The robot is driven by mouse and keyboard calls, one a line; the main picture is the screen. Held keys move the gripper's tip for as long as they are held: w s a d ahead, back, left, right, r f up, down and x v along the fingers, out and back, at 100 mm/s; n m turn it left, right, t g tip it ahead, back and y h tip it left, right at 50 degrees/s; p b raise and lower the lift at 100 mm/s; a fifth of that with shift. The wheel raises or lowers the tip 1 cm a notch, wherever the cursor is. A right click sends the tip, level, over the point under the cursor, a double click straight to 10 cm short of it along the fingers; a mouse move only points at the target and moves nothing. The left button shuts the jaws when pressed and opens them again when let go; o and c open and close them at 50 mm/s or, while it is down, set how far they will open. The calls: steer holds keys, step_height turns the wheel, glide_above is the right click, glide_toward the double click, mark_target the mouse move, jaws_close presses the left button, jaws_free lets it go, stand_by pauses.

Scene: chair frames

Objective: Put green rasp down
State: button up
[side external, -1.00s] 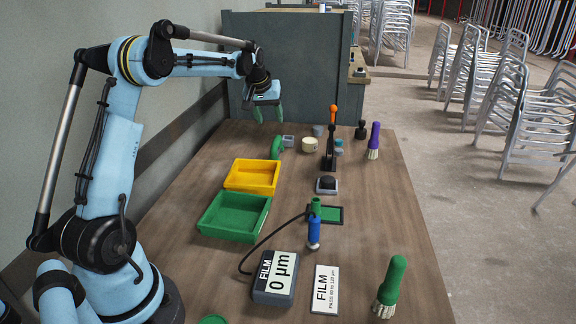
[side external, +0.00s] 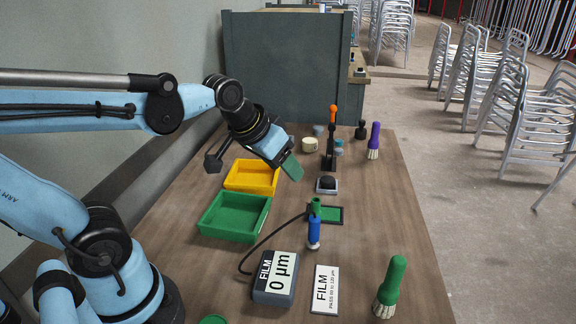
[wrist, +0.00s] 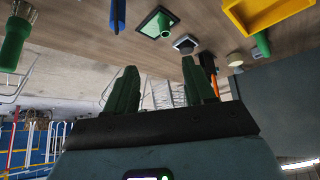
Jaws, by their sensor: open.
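My gripper (side external: 293,170) is above the table, right of the yellow tray, with its dark green fingers pointing down and right. The wrist view shows the fingers (wrist: 159,68) spread apart with nothing held between them. A green piece (wrist: 262,43), possibly the green rasp, lies on the table near the yellow tray in the wrist view, apart from the fingers. In the side view my wrist hides its place.
A yellow tray (side external: 232,185) and green tray (side external: 212,228) stand at left. An orange-handled tool (side external: 333,115) stands upright behind. A purple brush (side external: 375,135) and green brush (side external: 397,276) stand at right. A film gauge (side external: 262,291) with a cable and blue probe (side external: 314,240) is in front.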

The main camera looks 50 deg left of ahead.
steer(key=shift+m+h, duration=0.3)
steer(key=shift+m, duration=0.4)
steer(key=s+d+f, duration=0.1)
steer(key=s, duration=0.1)
steer(key=s+d+f, duration=0.1)
steer(key=shift+s+d+f, duration=0.35)
steer(key=shift+d+f, duration=0.05)
stand_by(0.5)
steer(key=w+a+r+n+g+y, duration=0.15)
steer(key=w+a+n, duration=0.25)
steer(key=w+a, duration=0.5)
steer(key=w+a+r+n, duration=0.3)
steer(key=w+a, duration=0.4)
steer(key=a, duration=0.5)
steer(key=w+a+f+n, duration=0.2)
steer(key=a+f, duration=0.3)
steer(key=a, duration=0.6)
steer(key=shift+g, duration=0.35)
steer(key=shift+x, duration=5.95)
steer(key=shift+w+a+r, duration=0.1)
steer(key=shift+w+a, duration=0.1)
steer(key=shift+c, duration=0.3)
